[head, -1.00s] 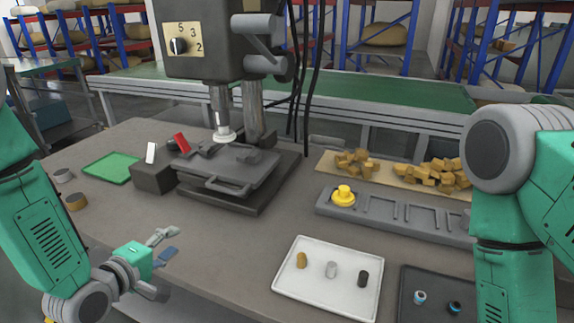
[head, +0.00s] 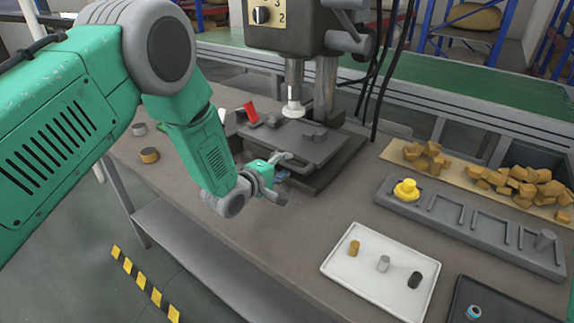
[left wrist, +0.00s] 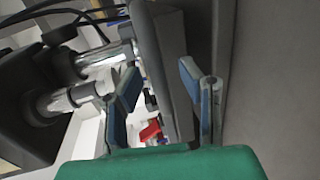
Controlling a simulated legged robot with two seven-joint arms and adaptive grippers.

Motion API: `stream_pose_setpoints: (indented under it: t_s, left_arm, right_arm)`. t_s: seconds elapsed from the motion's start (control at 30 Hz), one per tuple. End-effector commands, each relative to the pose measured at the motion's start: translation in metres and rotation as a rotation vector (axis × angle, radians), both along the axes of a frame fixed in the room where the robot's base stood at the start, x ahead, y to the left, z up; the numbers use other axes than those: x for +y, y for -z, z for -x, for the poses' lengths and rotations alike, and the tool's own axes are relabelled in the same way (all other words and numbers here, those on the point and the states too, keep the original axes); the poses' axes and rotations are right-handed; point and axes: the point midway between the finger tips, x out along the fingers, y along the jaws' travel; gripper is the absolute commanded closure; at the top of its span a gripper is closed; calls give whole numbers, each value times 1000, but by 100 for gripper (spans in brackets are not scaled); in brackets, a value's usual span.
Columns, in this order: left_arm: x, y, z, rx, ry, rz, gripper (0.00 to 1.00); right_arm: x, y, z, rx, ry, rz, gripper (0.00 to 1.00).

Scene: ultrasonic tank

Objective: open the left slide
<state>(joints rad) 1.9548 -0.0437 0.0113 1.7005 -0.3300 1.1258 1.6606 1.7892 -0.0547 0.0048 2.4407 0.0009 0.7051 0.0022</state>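The press (head: 300,30) stands at the back of the table, with a dark grey flat slide plate (head: 285,143) on its base. In the earlier head frame a handle shows on the plate's front edge; my left gripper now hides that part. My left gripper (head: 286,177) is at the front left edge of the plate. In the left wrist view its two blue-padded fingers (left wrist: 163,100) are apart, and a dark grey bar-like edge (left wrist: 152,62) passes between them in the picture. I cannot tell whether they touch it. My right gripper is out of view.
A red-tipped part (head: 251,112) is beside the plate. A white tray (head: 335,262) with small cylinders and a dark tray (head: 500,300) lie at the front right. A grey rack (head: 480,236) with a yellow piece (head: 406,190) lies behind them. The table between gripper and white tray is clear.

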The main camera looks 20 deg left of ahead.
Motion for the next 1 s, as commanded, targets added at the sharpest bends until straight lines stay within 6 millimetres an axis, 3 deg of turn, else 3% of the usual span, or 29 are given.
stream_pose_setpoints:
  t_s: [0.4,0.43,0.5,0.53,0.83,1.0]
  left_arm:
    - [-5,2,-9,0,1,1,67]
    - [-5,2,-9,0,1,1,74]
    - [-5,2,-9,0,1,1,98]
    - [-5,2,-9,0,1,1,100]
    - [-1,2,-5,2,-1,1,100]
    - [8,1,19,8,-3,1,100]
  right_arm:
    - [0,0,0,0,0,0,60]
    - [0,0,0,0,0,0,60]
    - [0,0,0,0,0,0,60]
    - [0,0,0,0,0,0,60]
    - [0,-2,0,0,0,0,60]
    - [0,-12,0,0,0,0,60]
